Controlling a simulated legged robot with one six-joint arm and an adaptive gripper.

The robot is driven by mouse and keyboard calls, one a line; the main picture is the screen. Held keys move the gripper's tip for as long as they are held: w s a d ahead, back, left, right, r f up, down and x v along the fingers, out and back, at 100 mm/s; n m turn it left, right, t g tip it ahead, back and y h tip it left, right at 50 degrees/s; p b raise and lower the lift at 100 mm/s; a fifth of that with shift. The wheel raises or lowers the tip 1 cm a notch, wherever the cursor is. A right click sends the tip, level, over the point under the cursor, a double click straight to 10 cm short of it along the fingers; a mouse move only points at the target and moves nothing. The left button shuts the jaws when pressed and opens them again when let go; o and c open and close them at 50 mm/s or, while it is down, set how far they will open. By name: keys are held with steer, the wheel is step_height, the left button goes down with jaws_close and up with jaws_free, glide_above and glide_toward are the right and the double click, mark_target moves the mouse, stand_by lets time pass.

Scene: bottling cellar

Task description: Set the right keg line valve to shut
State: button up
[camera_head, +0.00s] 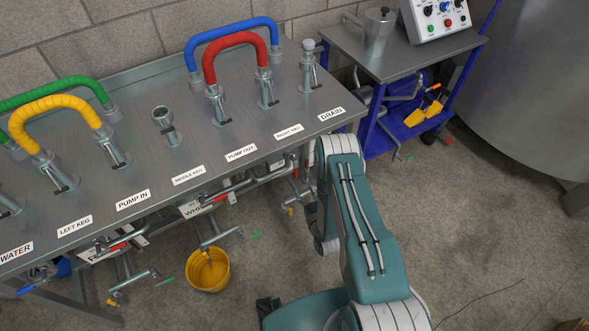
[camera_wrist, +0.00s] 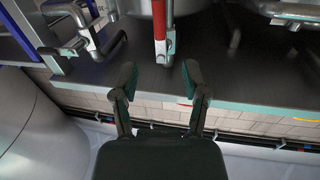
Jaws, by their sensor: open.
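The right keg label (camera_head: 289,131) is near the right end of the steel bench top (camera_head: 150,95), with a capped pipe fitting (camera_head: 309,65) behind the drain label. In the wrist view, a red valve lever (camera_wrist: 160,30) with a pale end sits ahead of the gap between the fingers. It appears to be the right keg valve, but no label shows there. My gripper (camera_wrist: 160,80) is open, with a finger on either side of the lever's line and no visible contact.
Other red-handled valves (camera_head: 220,198) and pipes hang under the bench's front edge. A yellow bucket (camera_head: 208,270) stands on the floor below. A blue cart (camera_head: 410,120) stands to the right, beside a large tank (camera_head: 535,70). Open floor lies at front right.

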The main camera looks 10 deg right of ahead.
mark_target(296, 172)
steer(key=w, duration=0.6)
steer(key=w+a, duration=0.1)
steer(key=w, duration=0.3)
steer(key=shift+w+a, duration=0.1)
jaws_close()
